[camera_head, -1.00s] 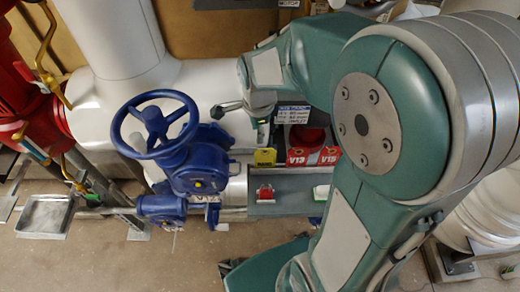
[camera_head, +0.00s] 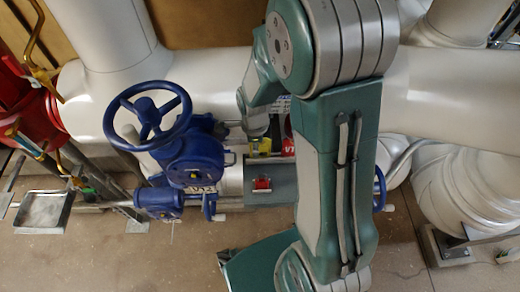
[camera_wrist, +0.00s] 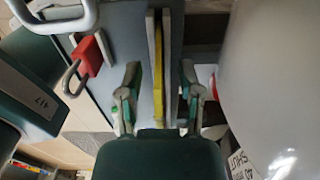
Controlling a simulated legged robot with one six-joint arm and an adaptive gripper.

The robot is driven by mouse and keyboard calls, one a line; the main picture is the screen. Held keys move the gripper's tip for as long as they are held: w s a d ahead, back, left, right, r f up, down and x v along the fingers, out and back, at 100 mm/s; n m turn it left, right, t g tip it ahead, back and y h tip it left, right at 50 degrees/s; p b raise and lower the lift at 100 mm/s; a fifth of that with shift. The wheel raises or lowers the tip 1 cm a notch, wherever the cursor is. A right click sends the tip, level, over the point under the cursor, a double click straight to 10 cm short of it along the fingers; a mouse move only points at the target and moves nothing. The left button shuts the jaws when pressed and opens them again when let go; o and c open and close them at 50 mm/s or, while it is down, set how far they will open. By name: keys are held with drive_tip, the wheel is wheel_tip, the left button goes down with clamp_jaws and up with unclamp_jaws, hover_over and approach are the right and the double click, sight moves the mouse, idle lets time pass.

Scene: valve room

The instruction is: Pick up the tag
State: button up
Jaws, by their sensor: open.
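A yellow tag (camera_head: 265,146) stands upright at the back edge of the grey board. In the wrist view the yellow tag (camera_wrist: 158,62) shows nearly edge-on as a thin strip between grey plates. My gripper (camera_wrist: 160,78) is open, with one finger on each side of the strip and visible gaps to both. A red V13 tag (camera_head: 288,147) stands to the right of the yellow one, partly hidden by my arm. In the head view my arm hides most of the gripper.
A red padlock (camera_head: 262,184) lies on the grey board (camera_head: 283,185); it also shows in the wrist view (camera_wrist: 86,52). A blue valve with a handwheel (camera_head: 148,118) stands to the left. A large white pipe (camera_head: 430,95) runs behind.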

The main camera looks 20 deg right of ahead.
drive_tip(key=shift+f, duration=0.6)
clamp_jaws()
drive_tip(key=shift+r, duration=0.1)
